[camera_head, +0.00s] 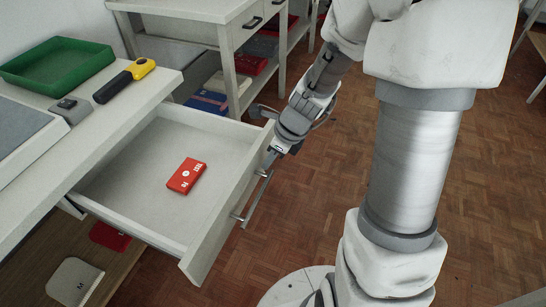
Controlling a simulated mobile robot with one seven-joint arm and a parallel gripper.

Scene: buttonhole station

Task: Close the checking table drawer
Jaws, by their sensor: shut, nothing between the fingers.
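The checking table (118,108) stands at the left with a pale top. Its drawer (125,180) is pulled well out, and its front panel (215,230) faces right. A metal bar handle (257,200) runs along the outside of the panel. A small red box with white marks (187,176) lies inside the drawer. My gripper (269,160) is shut and empty, pointing down at the far end of the handle. I cannot tell whether it touches the handle or the panel.
A green tray (58,64), a yellow and black tool (126,80) and a small grey device (68,108) are on the tabletop. Another drawer unit (238,38) with folded cloths below stands behind. Parquet floor (490,180) is free at right.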

